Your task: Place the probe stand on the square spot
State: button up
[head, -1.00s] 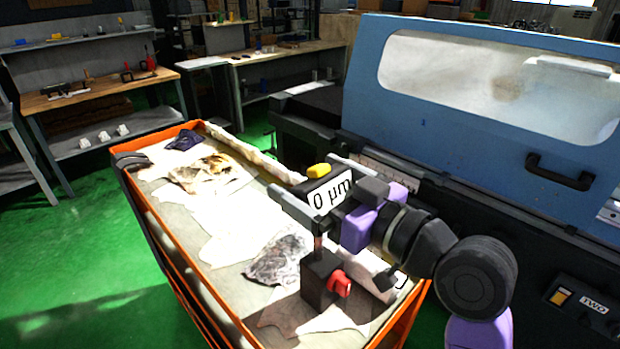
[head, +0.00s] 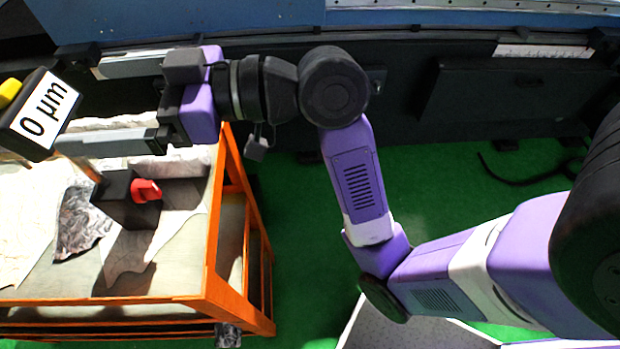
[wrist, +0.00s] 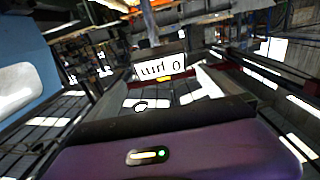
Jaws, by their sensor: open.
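The probe stand has a black block base (head: 112,212) with a red knob (head: 146,190), a thin copper-coloured rod and a dark display box (head: 22,128) reading "0 µm" with a yellow top. Its base appears to stand on the cart's top near the right end. My gripper (head: 77,108) is open, its two grey fingers spread on either side of the display end; I cannot tell whether they touch it. The display also shows upside down ahead of my gripper in the wrist view (wrist: 160,67). I cannot make out the square spot in these frames.
The orange-rimmed cart (head: 213,240) carries pale and stained cloths (head: 80,225). The dark machine body (head: 470,105) runs behind my arm. Green floor (head: 290,235) is open right of the cart. A pale speckled surface (head: 400,328) shows at the bottom.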

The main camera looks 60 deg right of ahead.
jog(key=s+d+f+m+h, duration=0.2)
jog(key=s+f+m+h, duration=0.2)
jog(key=f, duration=0.6)
jog(key=s+d+f+m+h, duration=0.3)
jog(key=s+f+m+h, duration=0.1)
jog(key=f, duration=0.6)
jog(key=s+f+h, duration=0.1)
jog(key=s+f, duration=0.1)
jog(key=s, duration=0.8)
jog(key=s+f+n+h, duration=0.1)
jog(key=s+f, duration=0.2)
jog(key=s, duration=0.7)
jog(key=shift+s+d, duration=0.15)
jog(key=shift+s, duration=0.6)
jog(key=shift+c, duration=1.1)
jog(key=shift+s, duration=0.15)
jog(key=c, duration=0.7)
